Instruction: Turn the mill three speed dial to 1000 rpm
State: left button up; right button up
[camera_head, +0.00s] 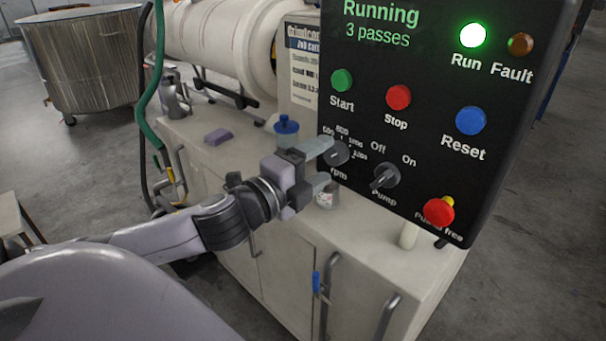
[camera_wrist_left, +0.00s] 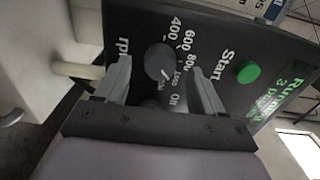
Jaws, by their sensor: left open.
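The speed dial (camera_head: 337,153) is a dark round knob marked rpm, low on the left of the black control panel (camera_head: 440,110). In the left wrist view the dial (camera_wrist_left: 158,62) shows in front of the jaws, with 400, 600 and 800 printed around it. A pale mark on it points toward the lower right, near the 1000 print; I cannot read it exactly. My left gripper (camera_head: 324,164) is open, its fingers on either side of the dial; these fingers (camera_wrist_left: 158,78) also show in the wrist view. I cannot tell if they touch it. My right gripper is out of view.
The pump switch (camera_head: 384,177) is close right of the dial, and a red push button (camera_head: 439,211) is lower right. Start (camera_head: 342,80), Stop (camera_head: 398,97) and Reset (camera_head: 470,120) buttons sit above. The green Run lamp (camera_head: 473,35) is lit. A blue-capped bottle (camera_head: 286,130) stands behind my gripper.

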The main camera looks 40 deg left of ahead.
pick_arm(q)
jog(key=shift+s+a+b, duration=0.2)
jog(key=shift+s+b, duration=0.2)
jog(key=shift+s, duration=1.85)
notch_tip(320, 180, down, 19)
jog(key=s+n+g, duration=0.3)
jog(key=n+g, duration=0.1)
jog(key=n, duration=0.4)
jog(key=s+d+f+n+g, duration=0.1)
jog(key=s+d+f+n, duration=0.3)
jog(key=f, duration=0.3)
jog(key=s+d+f+n+g, duration=0.2)
jog(key=s+d+f+n, duration=0.2)
jog(key=d+f, duration=0.2)
notch_tip(320, 180, down, 3)
jog(key=shift+s+r+h, duration=0.2)
jog(key=shift+s+h, duration=0.1)
jog(key=shift+s, duration=0.1)
jog(key=shift+d, duration=0.1)
